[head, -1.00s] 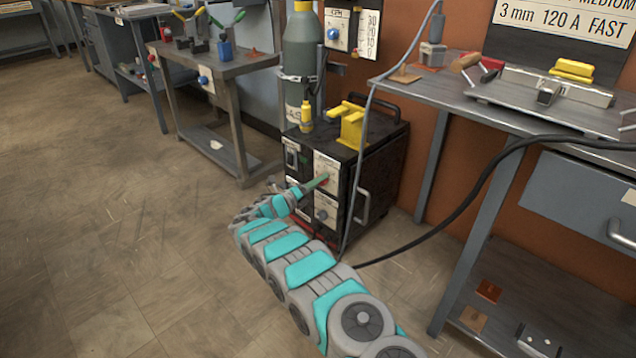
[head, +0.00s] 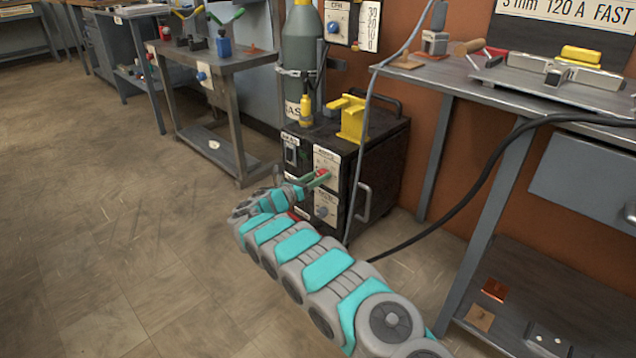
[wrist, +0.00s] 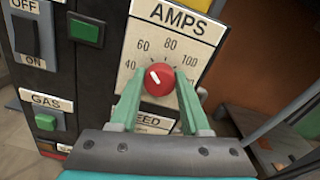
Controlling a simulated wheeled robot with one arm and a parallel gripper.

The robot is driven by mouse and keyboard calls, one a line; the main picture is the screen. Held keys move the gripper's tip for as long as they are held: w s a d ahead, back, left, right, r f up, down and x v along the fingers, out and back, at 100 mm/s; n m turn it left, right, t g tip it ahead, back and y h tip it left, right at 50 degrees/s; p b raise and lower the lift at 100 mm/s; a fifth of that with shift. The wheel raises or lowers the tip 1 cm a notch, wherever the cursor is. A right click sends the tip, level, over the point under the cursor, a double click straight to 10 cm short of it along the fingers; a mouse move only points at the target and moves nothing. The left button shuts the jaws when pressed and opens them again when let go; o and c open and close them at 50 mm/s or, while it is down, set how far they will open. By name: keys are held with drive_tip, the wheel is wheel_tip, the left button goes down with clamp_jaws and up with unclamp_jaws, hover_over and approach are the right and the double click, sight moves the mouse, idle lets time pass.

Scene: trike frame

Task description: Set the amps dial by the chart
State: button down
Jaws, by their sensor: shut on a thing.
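The red amps dial (wrist: 159,80) is on the white AMPS panel (wrist: 186,22) of the black welder (head: 375,170). Its white pointer mark aims up-left, roughly at 60. The scale shows 40, 60, 80, 100 and a partly hidden higher mark. My gripper (wrist: 158,76) is shut on the dial, one green finger on each side. In the head view my gripper (head: 316,180) is at the welder's front. The chart (head: 570,14) is on the wall at top right, cut by the picture edge; a line reads "3 mm 120 A FAST".
The OFF/ON switch (wrist: 25,37) and a green GAS button (wrist: 46,121) are to the left. A black cable (head: 470,215) runs from the welder to the right bench (head: 450,80). The floor at left is clear.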

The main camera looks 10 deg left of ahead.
drive_tip(key=m+b, duration=0.1)
drive_tip(key=m, duration=1.2)
drive_tip(key=m+b, duration=0.1)
drive_tip(key=m, duration=1.3)
drive_tip(key=shift+s+f, duration=0.1)
drive_tip(key=shift+f, duration=0.1)
drive_tip(key=shift+m, duration=0.3)
drive_tip(key=shift+d, duration=0.1)
drive_tip(key=shift+c, duration=1.9)
unclamp_jaws()
drive_tip(key=shift+s, duration=0.1)
